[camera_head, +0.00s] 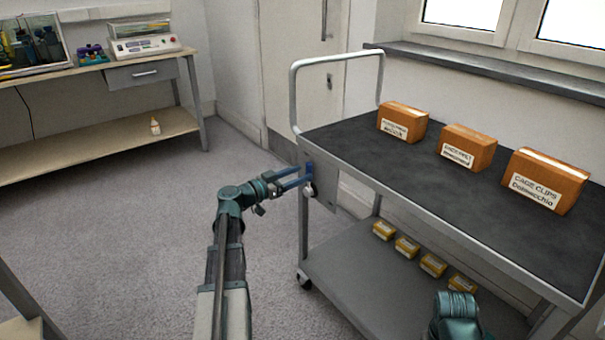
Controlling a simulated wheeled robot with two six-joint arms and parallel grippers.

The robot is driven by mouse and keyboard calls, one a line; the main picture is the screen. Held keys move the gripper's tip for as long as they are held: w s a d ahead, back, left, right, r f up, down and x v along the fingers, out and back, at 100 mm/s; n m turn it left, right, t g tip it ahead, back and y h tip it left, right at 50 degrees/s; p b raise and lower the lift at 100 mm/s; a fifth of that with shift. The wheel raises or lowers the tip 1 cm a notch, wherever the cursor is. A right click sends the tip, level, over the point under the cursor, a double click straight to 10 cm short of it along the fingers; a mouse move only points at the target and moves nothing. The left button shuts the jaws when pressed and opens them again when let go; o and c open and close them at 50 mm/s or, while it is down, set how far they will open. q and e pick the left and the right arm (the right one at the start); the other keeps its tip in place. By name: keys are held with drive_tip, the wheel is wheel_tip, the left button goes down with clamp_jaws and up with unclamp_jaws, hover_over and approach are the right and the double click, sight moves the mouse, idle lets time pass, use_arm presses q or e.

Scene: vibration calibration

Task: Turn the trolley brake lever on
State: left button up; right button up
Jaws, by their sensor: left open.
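I cannot tell whether the fingers touch the lever. Part of my right arm shows at the bottom right; its gripper is not seen.
Three brown boxes (467,148) stand on the trolley's top shelf. Several small yellow boxes (407,246) are on the lower shelf. A caster (304,281) is at the near-left leg. A workbench (120,77) with instruments is at the back left. The carpet between is clear.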

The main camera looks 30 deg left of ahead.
use_arm(q)
drive_tip(key=shift+x, duration=0.85)
clamp_jaws()
idle(0.9)
